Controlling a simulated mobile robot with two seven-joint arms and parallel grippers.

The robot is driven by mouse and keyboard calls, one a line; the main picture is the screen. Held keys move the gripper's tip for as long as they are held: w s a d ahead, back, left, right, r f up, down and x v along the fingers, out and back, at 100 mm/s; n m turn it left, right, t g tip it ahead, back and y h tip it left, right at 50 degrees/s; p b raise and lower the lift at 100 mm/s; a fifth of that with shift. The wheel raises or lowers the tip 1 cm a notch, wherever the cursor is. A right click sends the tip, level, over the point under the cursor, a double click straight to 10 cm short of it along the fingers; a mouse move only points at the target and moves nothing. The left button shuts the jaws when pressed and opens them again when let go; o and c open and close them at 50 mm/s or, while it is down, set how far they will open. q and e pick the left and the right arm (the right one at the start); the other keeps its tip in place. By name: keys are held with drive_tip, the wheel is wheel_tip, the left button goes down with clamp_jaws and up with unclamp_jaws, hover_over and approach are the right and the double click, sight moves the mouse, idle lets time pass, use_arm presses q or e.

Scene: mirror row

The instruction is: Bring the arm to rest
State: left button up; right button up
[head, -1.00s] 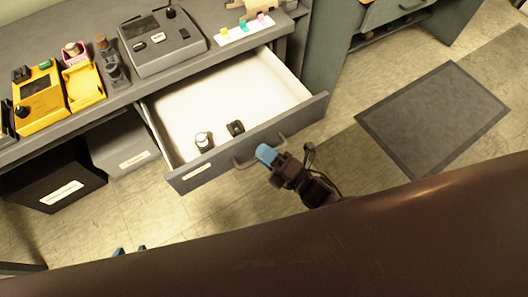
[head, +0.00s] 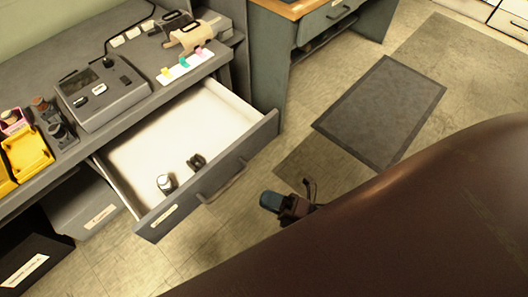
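My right gripper (head: 272,202) shows with blue fingertips just in front of the open drawer (head: 204,190), to the right of its handle. It is apart from the handle, over the floor. Its fingertips overlap from this angle, so I cannot tell whether they are parted. No object shows in it. Most of the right arm is hidden behind my own dark brown body at the lower right. My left gripper is not in view.
The drawer holds a small jar (head: 166,184) and a small dark object (head: 196,162). A grey device (head: 102,92) and yellow trays (head: 28,152) stand on the bench. Grey and black bins stand below it. A dark mat (head: 382,112) lies on open floor at right.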

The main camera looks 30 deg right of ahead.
idle(0.4)
drive_tip(key=w+d+m+h+p, duration=0.1)
drive_tip(key=w+d+m+h, duration=0.15)
drive_tip(key=m+h, duration=0.4)
drive_tip(key=w+d+m+h, duration=0.1)
drive_tip(key=d+m+h, duration=0.2)
drive_tip(key=m, duration=0.7)
use_arm(q)
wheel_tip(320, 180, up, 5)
drive_tip(key=p, duration=0.5)
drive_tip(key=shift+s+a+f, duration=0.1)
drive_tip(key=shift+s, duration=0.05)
use_arm(e)
drive_tip(key=s+d+r+m+g+h, duration=0.2)
drive_tip(key=s+d+m, duration=0.1)
drive_tip(key=s, duration=0.3)
drive_tip(key=s+d+r+m+g+h, duration=0.1)
drive_tip(key=s+d+r+m+g, duration=0.1)
drive_tip(key=s+m, duration=0.4)
drive_tip(key=shift+d+r+h, duration=0.35)
drive_tip(key=shift+d+r, duration=0.1)
drive_tip(key=shift+d, duration=0.3)
